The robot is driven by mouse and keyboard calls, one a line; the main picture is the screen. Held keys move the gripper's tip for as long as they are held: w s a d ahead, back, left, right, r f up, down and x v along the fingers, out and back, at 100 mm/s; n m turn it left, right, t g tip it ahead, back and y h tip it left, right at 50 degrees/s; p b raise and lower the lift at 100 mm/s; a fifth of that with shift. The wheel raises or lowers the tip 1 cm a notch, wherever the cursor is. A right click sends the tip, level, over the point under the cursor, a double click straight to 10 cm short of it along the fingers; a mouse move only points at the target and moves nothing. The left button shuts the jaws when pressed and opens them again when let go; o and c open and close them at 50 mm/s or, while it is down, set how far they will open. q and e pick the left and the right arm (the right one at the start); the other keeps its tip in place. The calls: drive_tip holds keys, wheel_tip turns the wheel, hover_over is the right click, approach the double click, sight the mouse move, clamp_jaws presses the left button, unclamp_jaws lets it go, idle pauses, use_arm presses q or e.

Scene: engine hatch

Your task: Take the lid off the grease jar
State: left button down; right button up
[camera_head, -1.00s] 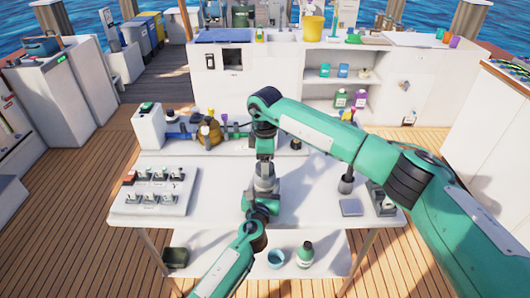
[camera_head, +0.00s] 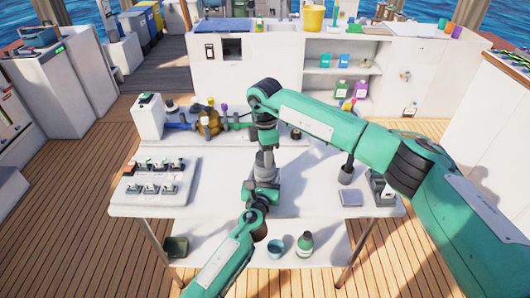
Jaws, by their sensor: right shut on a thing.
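My right gripper (camera_head: 265,178) points straight down over the middle of the white worktable (camera_head: 310,203). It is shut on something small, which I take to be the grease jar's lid. My own arm hides the lid, and I cannot make out the jar clearly. My left arm comes in from the bottom, and its wrist (camera_head: 257,200) is close against the right gripper, low over the table. The left gripper's fingers are hidden, so I cannot tell whether they are open or whether they touch the jar.
A switch panel (camera_head: 157,190) lies at the table's left. Pipe parts with a brass body (camera_head: 209,121) stand at the back left. A flat grey pad (camera_head: 351,198) lies at the right. A green bottle (camera_head: 305,244) and a blue cup (camera_head: 275,249) stand on the lower shelf.

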drive_tip(key=n, duration=0.9)
drive_tip(key=shift+w+r+n, duration=0.1)
drive_tip(key=shift+n, duration=0.3)
drive_tip(key=n, duration=1.5)
drive_tip(key=shift+n, duration=0.3)
drive_tip(key=n, duration=0.4)
drive_tip(key=shift+n, duration=0.3)
drive_tip(key=n, duration=0.4)
drive_tip(key=shift+n, duration=0.4)
drive_tip(key=n, duration=0.5)
